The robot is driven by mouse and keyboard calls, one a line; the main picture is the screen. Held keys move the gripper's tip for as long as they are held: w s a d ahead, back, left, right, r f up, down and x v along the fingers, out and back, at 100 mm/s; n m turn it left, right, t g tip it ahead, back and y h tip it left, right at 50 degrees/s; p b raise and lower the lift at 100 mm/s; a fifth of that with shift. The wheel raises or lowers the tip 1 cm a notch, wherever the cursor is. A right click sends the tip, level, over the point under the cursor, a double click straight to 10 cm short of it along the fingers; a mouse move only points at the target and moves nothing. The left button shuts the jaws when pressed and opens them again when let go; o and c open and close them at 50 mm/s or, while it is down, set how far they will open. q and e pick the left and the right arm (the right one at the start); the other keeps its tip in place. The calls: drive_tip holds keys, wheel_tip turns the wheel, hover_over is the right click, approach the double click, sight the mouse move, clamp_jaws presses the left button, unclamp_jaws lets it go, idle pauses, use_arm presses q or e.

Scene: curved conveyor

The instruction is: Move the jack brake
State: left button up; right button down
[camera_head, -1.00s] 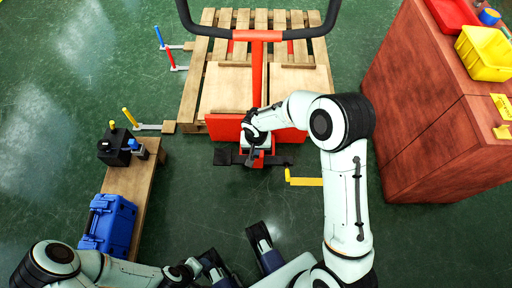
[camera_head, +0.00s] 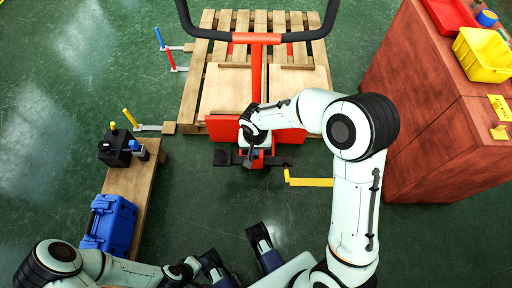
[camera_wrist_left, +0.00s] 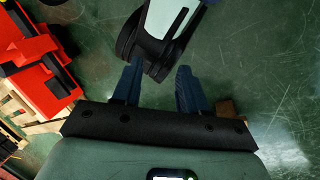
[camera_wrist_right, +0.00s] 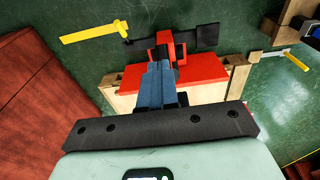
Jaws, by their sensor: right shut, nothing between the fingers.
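A red pallet jack (camera_head: 257,70) with a black looped handle stands at the wooden pallet. At its near foot is a black crossbar with a red bracket, which I take as the jack brake (camera_head: 283,161); it also shows in the right wrist view (camera_wrist_right: 207,37). My right gripper (camera_head: 251,160) is over the bracket, its fingers together and empty. In the right wrist view the fingertips (camera_wrist_right: 159,66) overlap the red bracket; contact cannot be told. My left gripper (camera_wrist_left: 157,75) is open and empty, low over the floor in the head view (camera_head: 238,255).
A wooden pallet (camera_head: 222,18) lies under the jack. A low wooden platform (camera_head: 150,185) with a blue case (camera_head: 109,225) and a black device (camera_head: 116,150) is at left. A red-brown cabinet (camera_head: 430,150) stands at right. A yellow bar (camera_head: 308,182) lies near the brake.

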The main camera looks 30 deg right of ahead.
use_arm(q)
drive_tip(key=shift+s+d+r+g+p, duration=0.2)
drive_tip(key=shift+s+d+r+p, duration=0.2)
drive_tip(key=shift+s+r, duration=0.25)
drive_tip(key=shift+s+d+r+g+p, duration=0.25)
drive_tip(key=shift+s+r+p, duration=0.1)
drive_tip(key=shift+s+r, duration=0.25)
use_arm(e)
wheel_tip(320, 180, up, 8)
drive_tip(key=shift+s+a+f, duration=0.15)
drive_tip(key=shift+s+a, duration=0.05)
drive_tip(key=shift+s, duration=0.15)
